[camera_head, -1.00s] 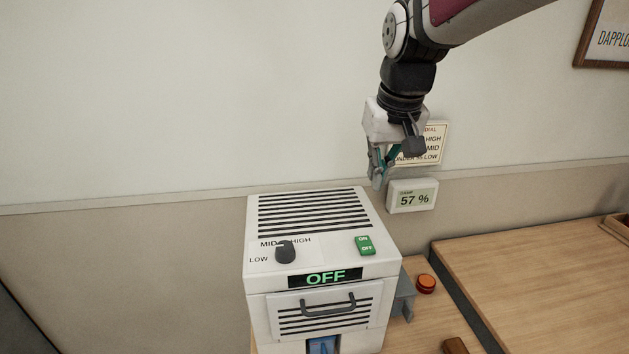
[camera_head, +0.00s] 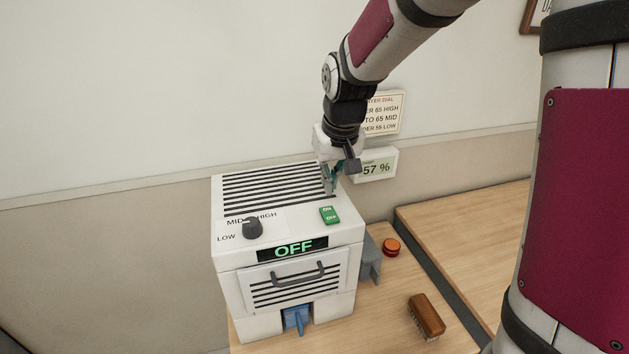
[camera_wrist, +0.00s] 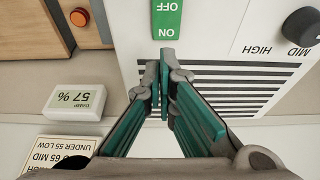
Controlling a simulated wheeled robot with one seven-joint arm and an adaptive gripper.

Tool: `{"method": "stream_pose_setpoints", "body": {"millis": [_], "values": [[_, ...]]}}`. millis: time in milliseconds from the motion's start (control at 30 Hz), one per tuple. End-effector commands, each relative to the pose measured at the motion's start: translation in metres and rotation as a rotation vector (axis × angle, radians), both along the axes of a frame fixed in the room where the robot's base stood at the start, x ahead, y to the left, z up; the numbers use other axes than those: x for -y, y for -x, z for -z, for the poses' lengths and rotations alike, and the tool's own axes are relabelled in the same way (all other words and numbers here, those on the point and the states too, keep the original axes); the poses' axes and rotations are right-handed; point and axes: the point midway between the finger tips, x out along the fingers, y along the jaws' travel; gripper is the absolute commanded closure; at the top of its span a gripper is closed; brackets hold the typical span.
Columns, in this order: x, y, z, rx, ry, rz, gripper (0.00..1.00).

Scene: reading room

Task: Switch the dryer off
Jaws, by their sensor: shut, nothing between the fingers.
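The white dryer (camera_head: 232,262) stands on a wooden table, with a lit display (camera_head: 293,248) on its front reading OFF. On its top are a green ON/OFF switch (camera_head: 329,215) at the right and a dark dial (camera_head: 252,228) pointing between MID and HIGH. My gripper (camera_head: 329,190) is shut and empty over the slatted rear part of the top, behind the switch. In the wrist view my gripper's fingertips (camera_wrist: 160,68) are together, a little apart from the green switch (camera_wrist: 167,18). Whether the fingers touch the dryer is hard to tell.
A humidity meter (camera_head: 376,165) reading 57 % hangs on the wall behind, below a dial notice (camera_head: 383,112). Right of the dryer are an orange button (camera_head: 391,247) and a brown brush (camera_head: 426,315). A blue part (camera_head: 297,319) shows in the dryer's lower front opening.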

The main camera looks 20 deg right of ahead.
Motion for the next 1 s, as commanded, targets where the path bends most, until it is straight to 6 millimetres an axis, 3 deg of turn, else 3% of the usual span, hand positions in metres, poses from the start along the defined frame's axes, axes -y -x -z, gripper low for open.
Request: {"method": "stream_pose_setpoints", "body": {"millis": [100,300,1000], "values": [[0.0,0.002,0.018,-0.004,0.0,0.0,1.0],[0.0,0.001,0.035,-0.001,0.0,0.0,1.0],[0.0,-0.002,0.045,-0.064,0.0,0.0,1.0]]}}
